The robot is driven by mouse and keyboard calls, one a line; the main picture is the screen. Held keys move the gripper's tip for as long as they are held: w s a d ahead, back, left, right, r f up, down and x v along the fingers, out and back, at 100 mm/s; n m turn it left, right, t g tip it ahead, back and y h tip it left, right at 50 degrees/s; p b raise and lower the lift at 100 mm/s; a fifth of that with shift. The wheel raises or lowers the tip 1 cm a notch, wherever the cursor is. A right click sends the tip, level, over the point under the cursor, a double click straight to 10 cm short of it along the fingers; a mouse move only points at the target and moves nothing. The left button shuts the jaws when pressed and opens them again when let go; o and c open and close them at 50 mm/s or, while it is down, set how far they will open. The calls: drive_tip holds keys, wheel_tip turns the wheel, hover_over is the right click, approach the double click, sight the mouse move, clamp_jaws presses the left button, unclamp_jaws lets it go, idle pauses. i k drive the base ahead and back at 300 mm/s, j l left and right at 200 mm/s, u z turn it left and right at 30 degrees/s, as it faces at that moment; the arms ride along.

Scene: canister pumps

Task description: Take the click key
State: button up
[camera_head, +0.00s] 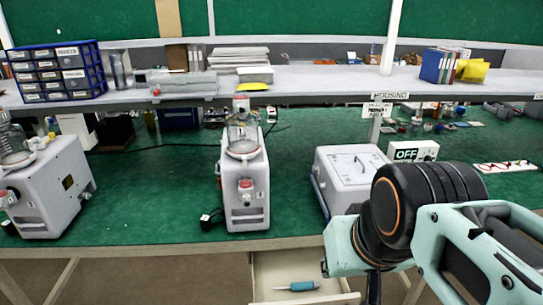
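A small tool with a blue handle (302,286) and a pale, thin shaft lies in an open drawer (266,268) under the front edge of the bench. It is the only thing I can make out in the drawer. I cannot tell from its shape whether it is the click key. My arm, teal and black, reaches in from the right and ends just right of the drawer. I cannot make out gripper fingers at its end.
A canister pump (243,184) stands mid-bench, another pump (45,190) at the left. A grey housing (345,172) is partly behind my arm, near an OFF sign (412,151). A shelf (310,86) crosses above with a blue drawer cabinet (58,72).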

sight(303, 286)
drive_tip(key=i+l, duration=0.15)
drive_tip(key=l, duration=0.15)
drive_tip(key=k+j+z, duration=0.1)
drive_tip(key=j, duration=0.2)
drive_tip(key=l+u, duration=0.15)
drive_tip(key=i+l, duration=0.15)
drive_tip(key=i, duration=0.45)
drive_tip(key=l, duration=0.7)
drive_tip(key=i+j, duration=0.1)
drive_tip(key=j, duration=0.2)
drive_tip(key=i+j, duration=0.1)
drive_tip(key=j, duration=0.2)
drive_tip(key=z, duration=0.05)
